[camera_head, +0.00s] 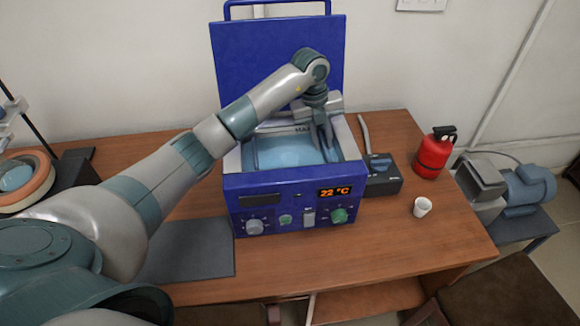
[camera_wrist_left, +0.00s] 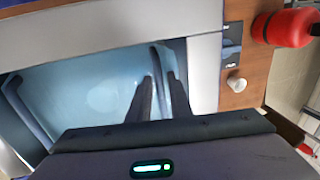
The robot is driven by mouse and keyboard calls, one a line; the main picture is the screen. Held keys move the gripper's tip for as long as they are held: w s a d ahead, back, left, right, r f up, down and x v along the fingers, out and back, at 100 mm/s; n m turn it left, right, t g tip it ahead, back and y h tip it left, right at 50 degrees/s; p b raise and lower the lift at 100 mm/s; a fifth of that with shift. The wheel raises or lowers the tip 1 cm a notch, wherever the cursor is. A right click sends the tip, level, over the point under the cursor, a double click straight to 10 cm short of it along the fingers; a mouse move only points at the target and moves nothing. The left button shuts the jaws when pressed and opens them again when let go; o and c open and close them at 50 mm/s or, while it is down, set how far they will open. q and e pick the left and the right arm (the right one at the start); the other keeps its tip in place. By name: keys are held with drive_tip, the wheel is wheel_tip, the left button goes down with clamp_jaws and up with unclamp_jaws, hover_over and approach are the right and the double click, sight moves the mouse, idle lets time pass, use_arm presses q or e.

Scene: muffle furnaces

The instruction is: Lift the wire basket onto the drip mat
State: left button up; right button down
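The blue water bath (camera_head: 290,190) stands on the table with its lid up and pale blue water in its basin. My left gripper (camera_head: 325,145) points down into the right part of the basin. In the left wrist view, its two dark fingers (camera_wrist_left: 161,78) are apart, and a dark curved bar (camera_wrist_left: 155,58), apparently a handle of the wire basket, runs between them; contact cannot be told. Another dark bar (camera_wrist_left: 22,105) shows at the left of the basin. The basket's mesh is not discernible. The dark grey drip mat (camera_head: 190,250) lies flat on the table, left of the bath, partly behind my arm.
A dark box with a knob (camera_head: 382,182) stands right of the bath. The raised lid (camera_head: 270,60) stands behind my gripper. The front right tabletop is clear.

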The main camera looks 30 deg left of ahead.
use_arm(q)
clamp_jaws()
drive_tip(key=shift+r, duration=0.2)
use_arm(e)
drive_tip(key=shift+d, duration=0.1)
